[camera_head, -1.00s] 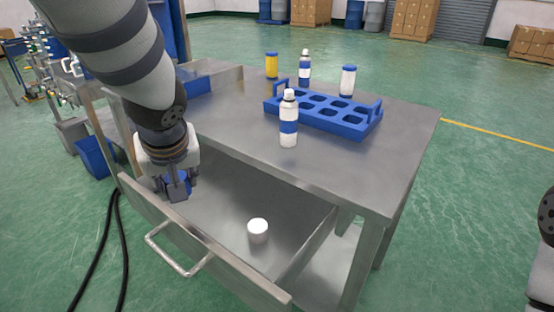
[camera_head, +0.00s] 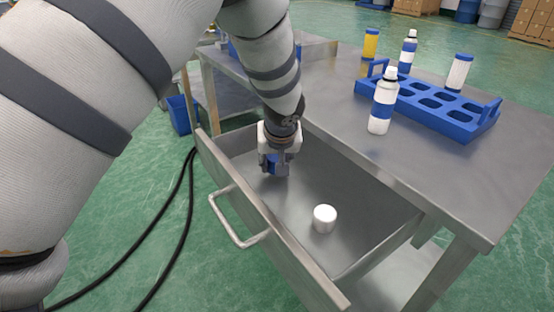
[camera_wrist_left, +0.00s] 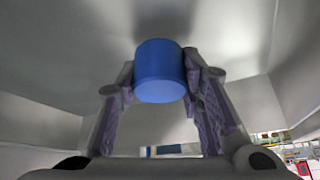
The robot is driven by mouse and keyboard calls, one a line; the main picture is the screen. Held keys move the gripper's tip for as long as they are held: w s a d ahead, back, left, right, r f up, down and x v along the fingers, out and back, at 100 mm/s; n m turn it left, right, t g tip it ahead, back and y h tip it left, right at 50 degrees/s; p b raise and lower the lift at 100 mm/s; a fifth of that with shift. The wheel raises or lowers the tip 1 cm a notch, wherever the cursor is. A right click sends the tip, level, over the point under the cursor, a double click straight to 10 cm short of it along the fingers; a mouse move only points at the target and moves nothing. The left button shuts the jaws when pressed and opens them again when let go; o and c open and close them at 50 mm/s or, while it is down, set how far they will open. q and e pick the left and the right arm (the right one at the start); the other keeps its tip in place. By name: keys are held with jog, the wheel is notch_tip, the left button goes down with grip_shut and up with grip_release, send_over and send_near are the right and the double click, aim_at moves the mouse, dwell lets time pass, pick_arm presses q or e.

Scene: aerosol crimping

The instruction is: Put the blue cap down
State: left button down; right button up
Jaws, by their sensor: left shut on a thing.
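The blue cap (camera_wrist_left: 160,72) is between the fingertips of my left gripper (camera_wrist_left: 162,84) in the left wrist view. In the head view my left gripper (camera_head: 275,165) points down inside the open drawer (camera_head: 285,235), near its back left part, shut on the blue cap (camera_head: 272,164). I cannot tell whether the cap touches the drawer floor. A white cap (camera_head: 325,218) stands on the drawer floor to the right and nearer. My right gripper is not in view.
A white bottle with a blue band (camera_head: 382,103) stands on the metal table (camera_head: 440,190) beside a blue rack (camera_head: 435,108). Yellow, white and blue-banded containers stand behind. The drawer floor around the white cap is clear.

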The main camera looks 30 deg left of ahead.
pick_arm(q)
jog(key=shift+f, duration=0.55)
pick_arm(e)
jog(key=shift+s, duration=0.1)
pick_arm(q)
jog(key=c, duration=1.1)
grip_release()
jog(key=shift+r, duration=0.1)
jog(key=p+v, duration=0.2)
jog(key=v, duration=1.1)
jog(key=shift+w, duration=0.2)
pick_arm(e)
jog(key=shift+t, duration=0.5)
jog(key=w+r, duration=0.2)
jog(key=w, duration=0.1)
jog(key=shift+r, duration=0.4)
